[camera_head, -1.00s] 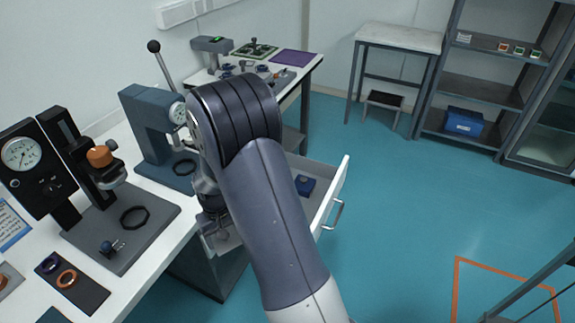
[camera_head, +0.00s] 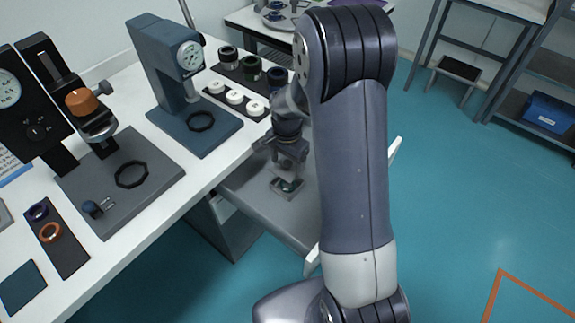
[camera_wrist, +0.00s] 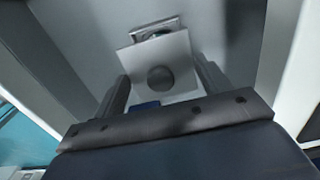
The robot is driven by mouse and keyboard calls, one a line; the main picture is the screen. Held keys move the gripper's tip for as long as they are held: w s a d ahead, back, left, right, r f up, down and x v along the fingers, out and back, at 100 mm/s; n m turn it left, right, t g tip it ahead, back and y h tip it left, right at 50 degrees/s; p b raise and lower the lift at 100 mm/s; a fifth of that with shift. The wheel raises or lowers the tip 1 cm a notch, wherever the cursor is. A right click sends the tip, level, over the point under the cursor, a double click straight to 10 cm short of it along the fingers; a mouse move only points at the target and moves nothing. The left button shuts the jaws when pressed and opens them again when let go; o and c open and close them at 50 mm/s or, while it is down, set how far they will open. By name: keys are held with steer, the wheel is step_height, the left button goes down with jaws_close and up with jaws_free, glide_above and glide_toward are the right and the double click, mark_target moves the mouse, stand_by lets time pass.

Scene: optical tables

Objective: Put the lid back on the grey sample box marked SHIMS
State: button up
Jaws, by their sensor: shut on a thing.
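My gripper (camera_wrist: 161,80) is shut on a pale grey square lid (camera_wrist: 181,57) with a round dark knob, which sits between the fingers in the wrist view. Just beyond the lid's far edge is a small grey open box (camera_wrist: 157,29), partly covered by the lid. No marking on it is readable. The lid looks tilted relative to the box, and I cannot tell whether they touch. In the head view my gripper (camera_head: 288,165) points down into an open drawer (camera_head: 262,207), with a small grey thing at its fingertips.
A blue thing (camera_wrist: 146,106) shows partly behind the lid in the drawer. Drawer walls stand on both sides. On the white bench are a dark press (camera_head: 160,62), white round pieces (camera_head: 235,97) and a gauge stand (camera_head: 120,180). My arm hides the drawer's right part.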

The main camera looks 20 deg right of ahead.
steer(key=shift+f+b, duration=2.25)
steer(key=shift+f, duration=0.95)
steer(key=shift+f, duration=0.15)
steer(key=o, duration=1.1)
steer(key=shift+c, duration=0.2)
steer(key=shift+o, duration=0.3)
steer(key=shift+r+p, duration=2.3)
steer(key=shift+r, duration=1.3)
steer(key=shift+c, duration=0.2)
